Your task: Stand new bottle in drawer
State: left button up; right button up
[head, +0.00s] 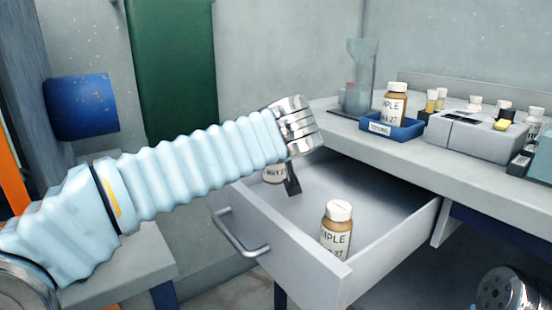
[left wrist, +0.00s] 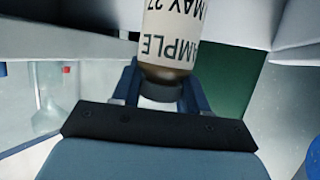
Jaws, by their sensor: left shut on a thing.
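The drawer (head: 400,222) is pulled open below the bench and has a bar handle. My left gripper (head: 291,187) is at the drawer's left part, partly hidden by my own wrist. It is shut on a brown bottle (head: 274,175) with a "MAY 27" label, which also shows in the left wrist view (left wrist: 174,35). The fingers hold it at the cap end. The bottle looks upright; I cannot tell whether its base touches the drawer floor. Another brown bottle (head: 336,228) with a white cap stands upright at the drawer's front right. My right gripper is not in view.
On the bench (head: 478,184), a similar bottle (head: 396,103) stands in a blue tray (head: 390,127). A grey device (head: 470,132) and several small vials are to its right. The drawer floor between the two bottles and toward the back right is clear.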

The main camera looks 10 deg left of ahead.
aim_at(275, 175)
pick_arm(q)
jog(key=f, duration=0.1)
jog(key=w+f, duration=0.1)
jog(key=f, duration=0.2)
jog(key=shift+w+f, duration=0.3)
jog(key=shift+w, duration=0.05)
jog(key=shift+f, duration=0.25)
jog(key=shift+f+b, duration=0.25)
jog(key=shift+b, duration=0.35)
jog(key=o, duration=1.1)
jog(key=shift+r, duration=0.1)
jog(key=shift+r+p, duration=0.2)
jog(key=shift+p, duration=0.2)
jog(key=v, duration=0.7)
jog(key=shift+s+b, duration=0.25)
jog(key=shift+b, duration=0.1)
